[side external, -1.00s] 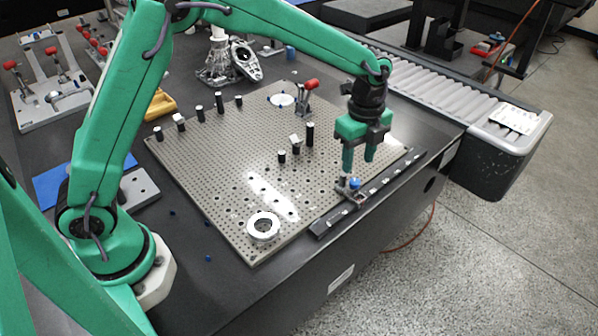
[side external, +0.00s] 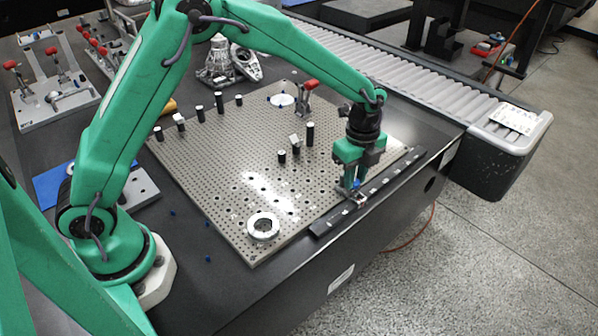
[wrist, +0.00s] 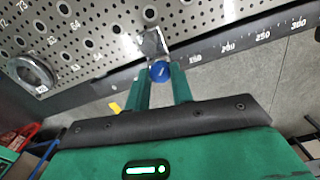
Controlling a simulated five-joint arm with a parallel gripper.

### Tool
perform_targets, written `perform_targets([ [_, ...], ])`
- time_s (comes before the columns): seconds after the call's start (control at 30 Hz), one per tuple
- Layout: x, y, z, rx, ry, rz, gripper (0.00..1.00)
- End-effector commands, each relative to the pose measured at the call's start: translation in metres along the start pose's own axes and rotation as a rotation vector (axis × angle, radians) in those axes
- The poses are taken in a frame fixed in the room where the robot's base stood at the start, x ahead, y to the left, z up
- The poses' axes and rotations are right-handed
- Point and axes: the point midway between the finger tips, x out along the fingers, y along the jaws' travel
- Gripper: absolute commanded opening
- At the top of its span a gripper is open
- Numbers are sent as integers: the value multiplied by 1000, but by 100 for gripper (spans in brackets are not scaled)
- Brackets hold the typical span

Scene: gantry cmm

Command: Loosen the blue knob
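The blue knob (wrist: 160,71) shows in the wrist view, on a small metal clamp block (wrist: 152,43) at the edge of the perforated plate (wrist: 105,45), beside the black scale bar (wrist: 225,46). My gripper (wrist: 161,76) points down at the knob, with one green finger on each side of it. The fingertips are level with the knob or very close to it. I cannot tell whether they press on it. In the side view my gripper (side external: 353,186) is low over the block and the fingers mostly hide the knob.
A metal ring (side external: 263,227) lies on the plate's near corner. Several dark pins and a red-handled clamp (side external: 309,85) stand farther back on it. A roller conveyor (side external: 440,85) runs behind on the right. The plate between ring and pins is clear.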

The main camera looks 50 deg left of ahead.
Motion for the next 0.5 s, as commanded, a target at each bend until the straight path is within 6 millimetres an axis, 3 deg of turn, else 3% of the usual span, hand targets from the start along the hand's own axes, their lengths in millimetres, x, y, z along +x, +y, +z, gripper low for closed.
perform_targets([
  [0.1, 0, 0, 0, 0, 0, 0, 0],
  [0.5, 0, 0, 0, -67, 0, 0, 0],
])
